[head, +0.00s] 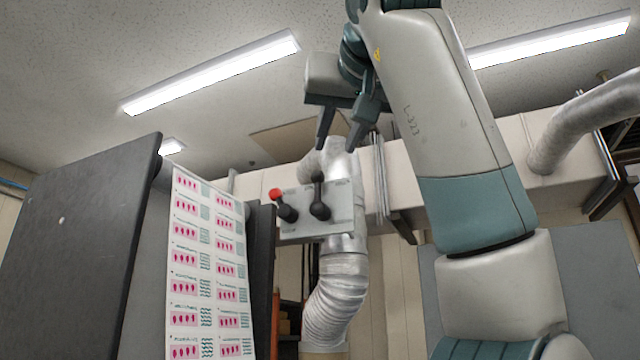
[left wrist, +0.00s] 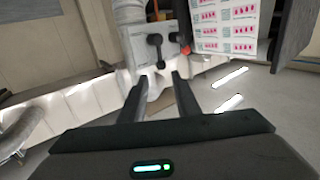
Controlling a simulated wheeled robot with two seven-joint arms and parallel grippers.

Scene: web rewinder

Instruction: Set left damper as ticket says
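A grey damper plate (head: 342,218) sits on a silver duct in the head view. It carries a black-knobbed lever (head: 319,194) pointing up and a red-knobbed lever (head: 283,204) tilted up to the left. Plate markings are too small to read. My left gripper (head: 340,146) is above the plate, fingers apart and empty, touching neither lever. In the left wrist view, which looks upside down, the open fingertips (left wrist: 158,77) point toward the plate (left wrist: 139,47), the black lever (left wrist: 156,48) and the red knob (left wrist: 186,50). My right gripper is not in view. No readable ticket shows.
A white sheet (head: 208,270) with rows of pink and green print stands left of the plate, beside a dark panel (head: 80,250). A flexible silver duct (head: 335,292) hangs below the plate. A large horizontal duct (head: 470,165) runs behind my arm.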

